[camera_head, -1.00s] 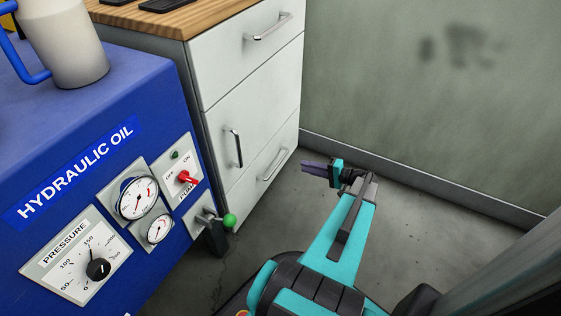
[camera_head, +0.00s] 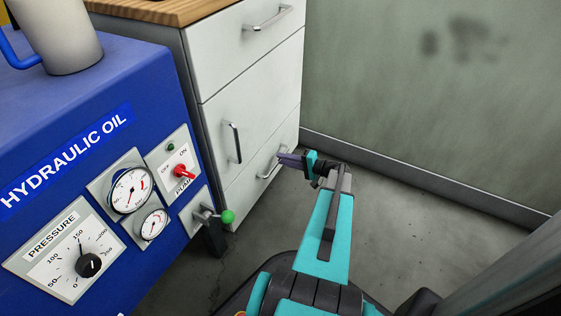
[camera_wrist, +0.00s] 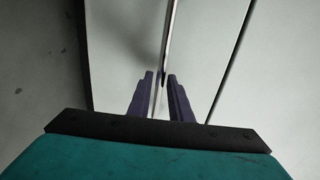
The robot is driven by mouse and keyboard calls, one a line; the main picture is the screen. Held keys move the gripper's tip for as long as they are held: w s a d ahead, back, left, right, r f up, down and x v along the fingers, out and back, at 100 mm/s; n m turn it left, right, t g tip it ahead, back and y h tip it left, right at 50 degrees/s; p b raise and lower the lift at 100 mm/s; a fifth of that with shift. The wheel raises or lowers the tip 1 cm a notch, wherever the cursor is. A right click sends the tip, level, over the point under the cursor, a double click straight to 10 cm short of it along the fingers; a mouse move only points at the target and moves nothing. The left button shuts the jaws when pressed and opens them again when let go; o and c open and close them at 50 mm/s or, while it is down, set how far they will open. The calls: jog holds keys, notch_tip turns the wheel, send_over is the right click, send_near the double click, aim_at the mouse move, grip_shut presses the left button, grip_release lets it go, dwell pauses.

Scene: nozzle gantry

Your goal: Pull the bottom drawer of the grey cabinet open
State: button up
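The grey cabinet (camera_head: 196,95) stands at upper centre in the head view, with pale fronts and a wooden top. Its bottom drawer (camera_head: 244,193) is shut, its front in line with the front above. The bottom drawer's metal bar handle (camera_head: 265,175) is partly hidden by my gripper (camera_head: 284,160), which is at the handle's right end. In the wrist view, the handle bar (camera_wrist: 170,40) runs down from the top edge to between the tips of my gripper (camera_wrist: 160,76). The two dark fingers are apart, with a gap around the bar. I cannot tell whether either finger touches it.
A blue hydraulic oil unit (camera_head: 90,150) stands left of the cabinet, with a green-knobbed lever (camera_head: 228,216) sticking out near the bottom drawer. A green-grey wall (camera_head: 430,110) with a skirting is on the right. The floor (camera_head: 400,240) before the cabinet is clear.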

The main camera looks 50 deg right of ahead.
jog(key=shift+x, duration=1.05)
grip_shut()
jog(key=shift+a, duration=0.15)
jog(key=shift+s, duration=0.1)
